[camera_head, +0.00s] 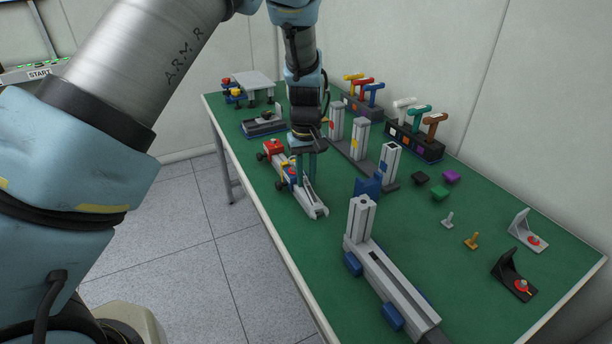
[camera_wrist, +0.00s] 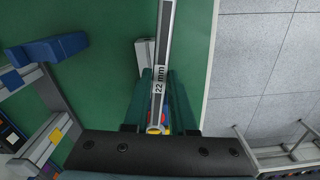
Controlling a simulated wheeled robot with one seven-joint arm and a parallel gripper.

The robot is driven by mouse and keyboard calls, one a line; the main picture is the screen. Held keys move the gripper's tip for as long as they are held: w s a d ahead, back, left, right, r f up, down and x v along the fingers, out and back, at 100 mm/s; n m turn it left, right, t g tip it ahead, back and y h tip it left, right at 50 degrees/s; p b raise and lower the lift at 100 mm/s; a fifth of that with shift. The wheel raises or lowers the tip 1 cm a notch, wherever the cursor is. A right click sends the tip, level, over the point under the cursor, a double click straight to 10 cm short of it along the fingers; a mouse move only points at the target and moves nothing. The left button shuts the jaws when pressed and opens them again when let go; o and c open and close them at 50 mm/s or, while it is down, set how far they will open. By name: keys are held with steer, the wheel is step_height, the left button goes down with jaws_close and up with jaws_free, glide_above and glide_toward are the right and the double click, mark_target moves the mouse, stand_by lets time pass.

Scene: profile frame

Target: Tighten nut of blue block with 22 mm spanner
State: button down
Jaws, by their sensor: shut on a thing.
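My gripper (camera_head: 307,166) is low over the left part of the green table. In the wrist view its two teal fingers (camera_wrist: 162,105) are shut on the grey spanner (camera_wrist: 165,50) marked "22 mm". The spanner's shaft runs up out of that view. In the head view a grey spanner shape (camera_head: 311,198) extends from below my gripper toward the front. Blue blocks sit on the profile frame: one at the back (camera_head: 368,187), also seen in the wrist view (camera_wrist: 48,50), and two along the front beam (camera_head: 353,264) (camera_head: 392,316). No nut is distinguishable on them.
A red, blue and yellow holder (camera_head: 275,148) is beside my gripper. Grey uprights (camera_head: 360,135) stand close on its right. T-handled tools (camera_head: 420,118) stand at the back. Small blocks, pegs and two brackets (camera_head: 515,275) lie right. The table's left edge is near.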

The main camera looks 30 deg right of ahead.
steer(key=shift+f+b, duration=0.7)
steer(key=shift+f, duration=0.65)
steer(key=w+a+m, duration=0.8)
steer(key=w+m, duration=0.4)
steer(key=m, duration=0.4)
steer(key=shift+w, duration=0.15)
stand_by(1.4)
steer(key=shift+w+f, duration=0.1)
steer(key=shift+w, duration=0.15)
stand_by(0.4)
